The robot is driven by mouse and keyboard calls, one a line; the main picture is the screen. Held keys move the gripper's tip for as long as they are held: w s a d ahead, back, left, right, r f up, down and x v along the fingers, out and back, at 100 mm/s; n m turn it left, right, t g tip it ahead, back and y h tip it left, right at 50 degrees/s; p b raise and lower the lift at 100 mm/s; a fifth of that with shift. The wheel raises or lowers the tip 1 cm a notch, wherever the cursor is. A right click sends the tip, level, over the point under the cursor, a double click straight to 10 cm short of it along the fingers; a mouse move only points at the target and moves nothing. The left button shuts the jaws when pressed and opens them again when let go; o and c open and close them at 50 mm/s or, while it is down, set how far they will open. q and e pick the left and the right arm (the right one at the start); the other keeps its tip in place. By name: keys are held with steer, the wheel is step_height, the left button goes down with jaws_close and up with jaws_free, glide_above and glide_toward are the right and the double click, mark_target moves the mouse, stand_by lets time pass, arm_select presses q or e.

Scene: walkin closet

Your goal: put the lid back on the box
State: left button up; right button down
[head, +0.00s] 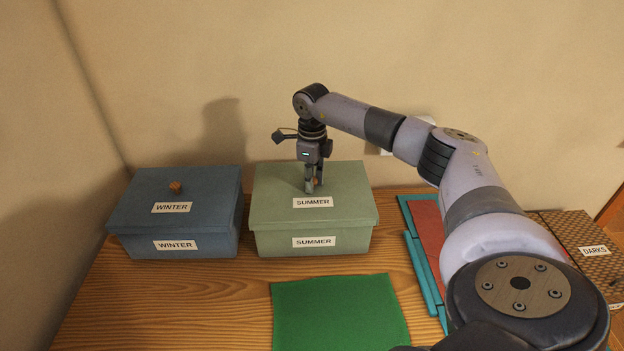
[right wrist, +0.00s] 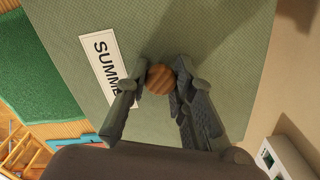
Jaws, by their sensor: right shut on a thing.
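The green box (head: 275,243) labelled SUMMER stands on the wooden surface against the back wall. Its green lid (head: 275,195), also labelled SUMMER, sits on top of it and looks level. My right gripper (head: 313,187) points down at the lid's middle and is shut on its round wooden knob. In the right wrist view the knob (right wrist: 159,79) shows between the fingertips, with the lid's surface (right wrist: 200,30) beneath. The gripper partly hides the knob in the head view. My left gripper is not in view.
A blue box (head: 180,245) with a WINTER lid and wooden knob stands to the left, a small gap away. A green cloth (head: 338,315) lies in front. A red and teal item (head: 428,240) and a brown DARKS container (head: 580,240) are to the right.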

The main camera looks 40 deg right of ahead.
stand_by(0.4)
steer(key=c, duration=1.3)
jaws_free()
steer(key=shift+f, duration=0.1)
step_height(320, 180, up, 12)
